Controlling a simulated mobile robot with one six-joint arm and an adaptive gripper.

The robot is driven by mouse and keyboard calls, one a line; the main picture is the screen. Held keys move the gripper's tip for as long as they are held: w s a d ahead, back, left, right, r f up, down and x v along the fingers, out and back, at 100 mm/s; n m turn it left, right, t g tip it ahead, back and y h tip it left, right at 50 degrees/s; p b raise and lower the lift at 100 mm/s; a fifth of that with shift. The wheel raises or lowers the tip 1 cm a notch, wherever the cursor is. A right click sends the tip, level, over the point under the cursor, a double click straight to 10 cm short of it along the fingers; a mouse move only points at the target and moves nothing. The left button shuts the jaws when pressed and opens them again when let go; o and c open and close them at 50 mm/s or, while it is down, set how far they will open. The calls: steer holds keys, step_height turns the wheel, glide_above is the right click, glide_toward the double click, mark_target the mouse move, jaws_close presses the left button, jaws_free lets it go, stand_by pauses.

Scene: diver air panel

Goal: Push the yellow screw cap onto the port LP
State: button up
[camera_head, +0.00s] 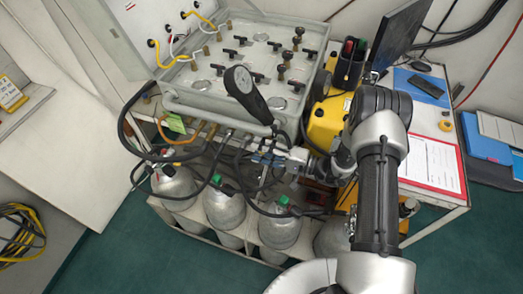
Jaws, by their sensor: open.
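A small yellow round piece (445,125) lies on the white tabletop at the right, beside the clipboard; it may be the yellow screw cap, but it is too small to be sure. The grey air panel box (240,55) stands at the upper middle with several black valves and fittings on top. I cannot tell which port is LP; no label is readable. My gripper (266,156) is at the front edge of the panel, below a black-handled gauge, among hoses. It is open, with nothing visible in it. Its fingertips are small and partly lost among the fittings.
Several grey cylinders (224,207) stand in a rack below the panel, with black hoses looping in front. A yellow case (328,122), a monitor (397,35) and a red-edged clipboard (430,163) are at the right. Green floor is free at the lower left.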

steer(key=v, duration=1.2)
steer(key=s+a+r+n+g+h, duration=0.25)
steer(key=s+r+g, duration=0.2)
steer(key=r, duration=0.45)
steer(key=s+a+r+n+g+h, duration=0.25)
steer(key=s+r+g, duration=0.2)
steer(key=r, duration=0.35)
steer(key=s+d+r+t+h, duration=0.3)
steer(key=s+r+t+h, duration=0.1)
steer(key=s+r+h, duration=0.1)
steer(key=s+d+r+m+t+h, duration=0.1)
steer(key=s+d+r+t+h, duration=0.2)
steer(key=s+r+h, duration=0.3)
steer(key=s+d, duration=0.1)
steer(key=s, duration=0.3)
steer(key=shift+d+t+h, duration=0.2)
steer(key=shift+t+h, duration=0.2)
